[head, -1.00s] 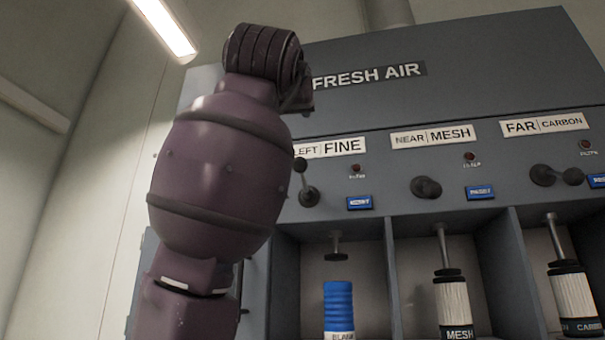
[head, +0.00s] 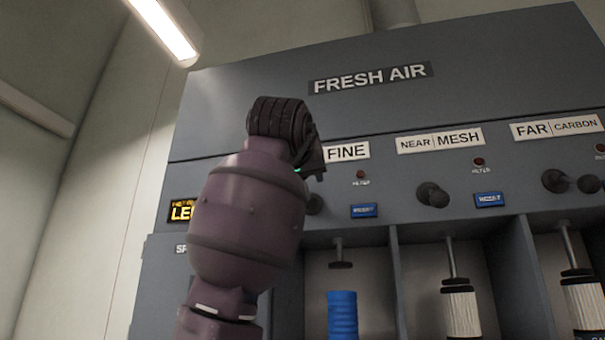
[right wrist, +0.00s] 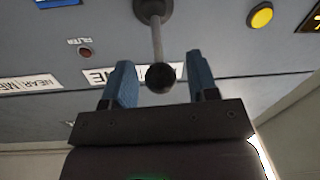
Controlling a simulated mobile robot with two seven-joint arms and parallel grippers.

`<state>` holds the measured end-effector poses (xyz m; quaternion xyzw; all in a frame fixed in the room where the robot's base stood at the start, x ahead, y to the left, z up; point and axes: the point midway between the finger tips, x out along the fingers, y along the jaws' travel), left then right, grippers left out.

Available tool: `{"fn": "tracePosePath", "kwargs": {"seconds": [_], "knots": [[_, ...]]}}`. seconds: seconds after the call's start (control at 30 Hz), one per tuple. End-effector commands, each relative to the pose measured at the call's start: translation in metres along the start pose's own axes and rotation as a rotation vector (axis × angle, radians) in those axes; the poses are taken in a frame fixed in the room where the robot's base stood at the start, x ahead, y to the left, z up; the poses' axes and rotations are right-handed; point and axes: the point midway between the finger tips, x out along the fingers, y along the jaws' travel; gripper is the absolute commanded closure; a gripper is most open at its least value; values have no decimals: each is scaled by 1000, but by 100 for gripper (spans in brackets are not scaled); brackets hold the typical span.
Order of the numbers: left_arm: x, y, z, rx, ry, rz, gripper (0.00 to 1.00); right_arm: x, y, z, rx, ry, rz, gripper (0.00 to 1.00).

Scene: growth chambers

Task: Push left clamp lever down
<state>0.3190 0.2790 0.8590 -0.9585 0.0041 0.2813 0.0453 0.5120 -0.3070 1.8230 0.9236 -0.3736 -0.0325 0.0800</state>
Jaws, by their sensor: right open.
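The left clamp lever shows its dark pivot (head: 315,204) below the FINE label in the head view; my right gripper (head: 313,166) hides its knob. In the right wrist view, its rod runs from the round base to a black ball knob (right wrist: 160,77). The knob sits between the open blue fingers of my right gripper (right wrist: 161,82), with gaps on both sides. Below the lever, the left clamp plunger (head: 340,256) hangs above a blue ribbed cartridge (head: 342,314), apart from it. My left gripper is not in view.
The near lever (head: 433,195) and far lever (head: 570,183) stand to the right on the same panel. Blue reset buttons (head: 364,210) sit beside the levers. White pleated filters (head: 460,310) stand under the other plungers. A yellow button (right wrist: 261,17) shows in the right wrist view.

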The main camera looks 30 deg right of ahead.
Motion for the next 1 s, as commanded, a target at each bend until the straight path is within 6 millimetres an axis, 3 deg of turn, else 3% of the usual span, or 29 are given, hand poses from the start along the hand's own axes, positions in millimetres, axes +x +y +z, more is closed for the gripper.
{"fn": "tracePosePath", "kwargs": {"seconds": [0.2,0.57,0.9,1.0], "knots": [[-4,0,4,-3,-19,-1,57,20,-1,0,-1,-1,-1,46],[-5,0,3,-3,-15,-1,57,24,0,0,1,0,-1,46],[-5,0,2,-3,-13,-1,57,24,0,0,1,0,0,97],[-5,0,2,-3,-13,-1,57,24,0,0,1,0,0,100]]}}
